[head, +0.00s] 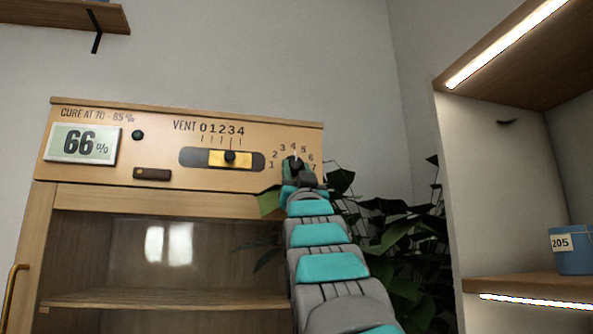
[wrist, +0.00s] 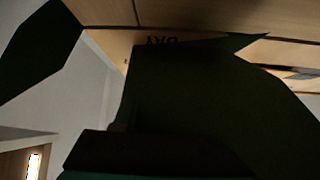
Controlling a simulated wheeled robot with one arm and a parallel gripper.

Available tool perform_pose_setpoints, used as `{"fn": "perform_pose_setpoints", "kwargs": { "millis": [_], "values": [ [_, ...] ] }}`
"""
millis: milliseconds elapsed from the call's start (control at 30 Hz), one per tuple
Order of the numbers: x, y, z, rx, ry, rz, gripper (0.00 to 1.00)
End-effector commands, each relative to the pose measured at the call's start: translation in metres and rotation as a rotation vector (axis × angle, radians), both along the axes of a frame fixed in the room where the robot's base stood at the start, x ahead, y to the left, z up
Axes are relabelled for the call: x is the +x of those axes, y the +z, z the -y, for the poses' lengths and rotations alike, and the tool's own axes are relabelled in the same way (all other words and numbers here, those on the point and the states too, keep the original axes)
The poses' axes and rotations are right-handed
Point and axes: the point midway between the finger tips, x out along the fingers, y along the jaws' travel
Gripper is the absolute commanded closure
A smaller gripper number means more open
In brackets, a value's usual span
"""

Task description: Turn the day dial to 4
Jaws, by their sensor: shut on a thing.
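The day dial (head: 294,162) is a dark knob at the right end of the cabinet's top panel, ringed by the numbers 1 to 7. A pale pointer mark on it points up, close to 4; whether exactly on it is too small to tell. My gripper (head: 297,172) reaches up from below and is shut on the dial, hiding its lower part. In the wrist view the upside-down word DAY (wrist: 162,40) shows on the panel, while dark shapes hide the dial and fingertips.
The vent slider (head: 230,157) sits left of the dial, below 3 to 4. A display (head: 83,143) reads 66%. Plant leaves (head: 385,225) crowd the right side of my arm. A shelf unit (head: 530,283) with a blue pot (head: 573,255) stands at right.

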Motion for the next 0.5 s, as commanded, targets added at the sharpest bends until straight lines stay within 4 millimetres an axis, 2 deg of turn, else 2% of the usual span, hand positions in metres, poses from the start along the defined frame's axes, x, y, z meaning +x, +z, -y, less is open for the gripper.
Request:
{"fn": "perform_pose_setpoints", "kwargs": {
  "millis": [33, 167, 500],
  "values": [
    [-0.0001, 0.0, -0.0002, 0.0, 0.0, 0.0, 0.87],
    [0.0, -0.0001, -0.0002, 0.0, 0.0, 0.0, 1.0],
    [0.0006, -0.0028, -0.0034, -0.011, 0.009, 0.005, 1.0]
  ]
}}
